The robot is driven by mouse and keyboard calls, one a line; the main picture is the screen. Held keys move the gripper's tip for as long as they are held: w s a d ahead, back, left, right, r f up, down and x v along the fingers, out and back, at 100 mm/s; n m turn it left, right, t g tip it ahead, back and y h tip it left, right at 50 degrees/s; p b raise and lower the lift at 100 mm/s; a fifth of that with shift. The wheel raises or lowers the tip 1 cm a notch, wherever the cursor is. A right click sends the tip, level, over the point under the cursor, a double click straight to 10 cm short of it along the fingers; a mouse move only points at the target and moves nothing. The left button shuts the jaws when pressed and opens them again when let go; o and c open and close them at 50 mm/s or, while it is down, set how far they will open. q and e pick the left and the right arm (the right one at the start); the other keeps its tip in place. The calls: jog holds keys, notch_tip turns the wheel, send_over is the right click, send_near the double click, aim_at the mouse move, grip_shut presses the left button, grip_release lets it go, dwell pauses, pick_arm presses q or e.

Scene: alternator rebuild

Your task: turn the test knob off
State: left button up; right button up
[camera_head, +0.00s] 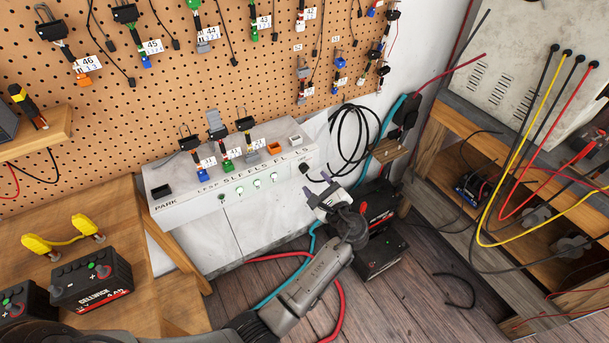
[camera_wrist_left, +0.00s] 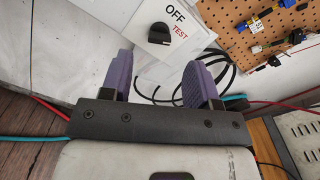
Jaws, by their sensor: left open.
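The test knob (camera_wrist_left: 159,34) is a black rotary knob on a white plate marked OFF in black and TEST in red. I cannot tell for sure which mark its pointer faces. In the head view the knob (camera_head: 305,168) sits at the right end of the white panel's front face. My left gripper (camera_wrist_left: 161,78) has purple finger pads spread apart with nothing between them. The knob shows ahead of the gap between the pads, apart from them. In the head view the left gripper (camera_head: 327,196) is just below and right of the knob. My right gripper is not in view.
The white panel (camera_head: 190,215) holds labelled connectors along its top. Black cable coils (camera_head: 350,135) hang on the wall right of the knob. Black and red batteries (camera_head: 380,250) stand on the floor beyond my left arm. A pegboard (camera_head: 180,90) with tagged leads rises behind.

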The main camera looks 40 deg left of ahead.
aim_at(306, 171)
pick_arm(q)
jog(key=shift+b+x, duration=1)
jog(key=shift+x, duration=1.85)
jog(key=shift+c, duration=0.4)
jog(key=c, duration=0.8)
jog(key=shift+c, duration=0.2)
